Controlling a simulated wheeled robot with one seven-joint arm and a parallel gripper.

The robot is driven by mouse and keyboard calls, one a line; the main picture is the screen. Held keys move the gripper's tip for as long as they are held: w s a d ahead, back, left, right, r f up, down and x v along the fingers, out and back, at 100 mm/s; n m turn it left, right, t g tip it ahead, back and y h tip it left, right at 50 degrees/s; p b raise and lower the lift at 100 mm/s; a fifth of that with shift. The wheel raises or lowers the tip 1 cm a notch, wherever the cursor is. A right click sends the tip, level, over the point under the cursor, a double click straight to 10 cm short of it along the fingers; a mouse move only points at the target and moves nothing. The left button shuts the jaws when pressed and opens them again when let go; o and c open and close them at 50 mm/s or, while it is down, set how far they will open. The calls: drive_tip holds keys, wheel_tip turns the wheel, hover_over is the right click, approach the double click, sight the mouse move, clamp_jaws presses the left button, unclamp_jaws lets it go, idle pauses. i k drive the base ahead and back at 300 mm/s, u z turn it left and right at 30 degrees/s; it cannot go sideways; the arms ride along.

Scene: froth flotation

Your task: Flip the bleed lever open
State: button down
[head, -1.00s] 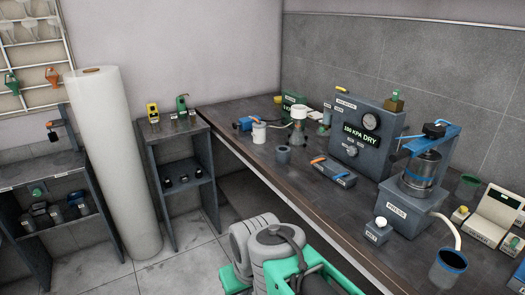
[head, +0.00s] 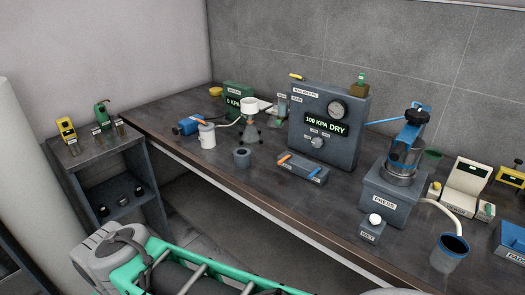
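A grey gauge panel (head: 331,115) stands on the bench in the head view, with a round dial and a readout of 100 KPA DRY. A small yellow lever (head: 296,77) sticks out at its top left corner. A low grey box in front of it (head: 302,168) carries an orange handle (head: 284,157) and a blue handle (head: 314,172). The small labels are too blurred to tell which part is the bleed lever. A grey press (head: 392,196) with a blue top arm stands to the right. My gripper is not in view; green and grey arm parts show at the bottom.
The dark bench (head: 335,228) runs along the wall, its front strip mostly clear. A small white-topped box (head: 372,228) and a blue-rimmed cup (head: 448,252) stand near the front right. A white container (head: 207,135) and a grey cup (head: 242,156) stand left. A low shelf (head: 105,170) adjoins.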

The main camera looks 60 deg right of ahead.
sight(289, 156)
drive_tip(key=z, duration=0.2)
drive_tip(key=i, duration=0.8)
drive_tip(key=z, duration=1.3)
drive_tip(key=i, duration=0.65)
drive_tip(key=z, duration=0.7)
